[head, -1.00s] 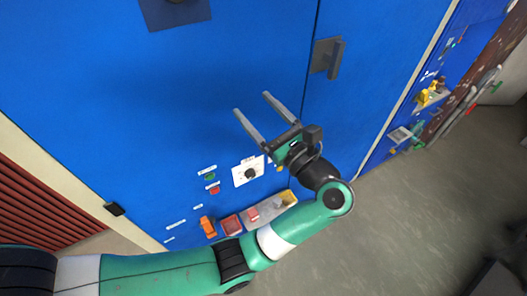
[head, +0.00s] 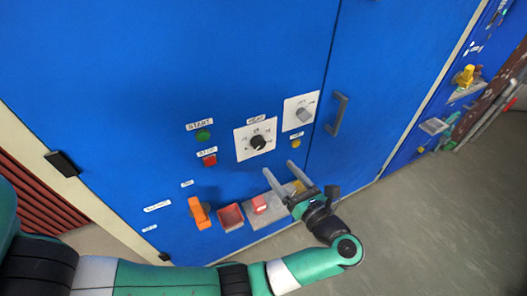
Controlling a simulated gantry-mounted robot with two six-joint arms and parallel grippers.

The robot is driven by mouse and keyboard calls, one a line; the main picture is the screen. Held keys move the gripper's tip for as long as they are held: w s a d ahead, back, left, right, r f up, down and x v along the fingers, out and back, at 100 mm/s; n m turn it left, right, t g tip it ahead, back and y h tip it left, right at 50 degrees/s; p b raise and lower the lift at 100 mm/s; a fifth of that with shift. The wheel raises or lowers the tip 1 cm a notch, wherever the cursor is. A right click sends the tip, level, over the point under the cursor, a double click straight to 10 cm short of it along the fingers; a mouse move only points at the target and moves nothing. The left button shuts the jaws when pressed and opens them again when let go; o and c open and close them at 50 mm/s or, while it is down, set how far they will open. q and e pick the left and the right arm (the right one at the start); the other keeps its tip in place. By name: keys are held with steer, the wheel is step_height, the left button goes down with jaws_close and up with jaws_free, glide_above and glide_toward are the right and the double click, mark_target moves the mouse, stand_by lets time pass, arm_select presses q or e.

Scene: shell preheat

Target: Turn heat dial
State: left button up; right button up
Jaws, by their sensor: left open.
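The heat dial (head: 258,143) is a black knob on a white scale plate under a HEAT label, on the front of the blue cabinet (head: 150,60). My left gripper (head: 281,174) is open and empty. Its two grey fingers point up and left, below and to the right of the heat dial in the picture, and appear apart from it. The dial is in full view. My right gripper is not in view.
A second plate with a grey knob (head: 304,115) is right of the heat dial. Green START (head: 203,135) and red STOP (head: 209,160) buttons are left. An orange handle (head: 200,213) and a red bin (head: 231,217) are below. A door handle (head: 337,114) protrudes right.

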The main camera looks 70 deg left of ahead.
mark_target(261, 146)
arm_select(q)
steer(key=a, duration=0.6)
steer(key=s+a+b, duration=0.1)
steer(key=a, duration=0.2)
steer(key=shift+s+a, duration=0.1)
steer(key=shift+a, duration=0.3)
jaws_close()
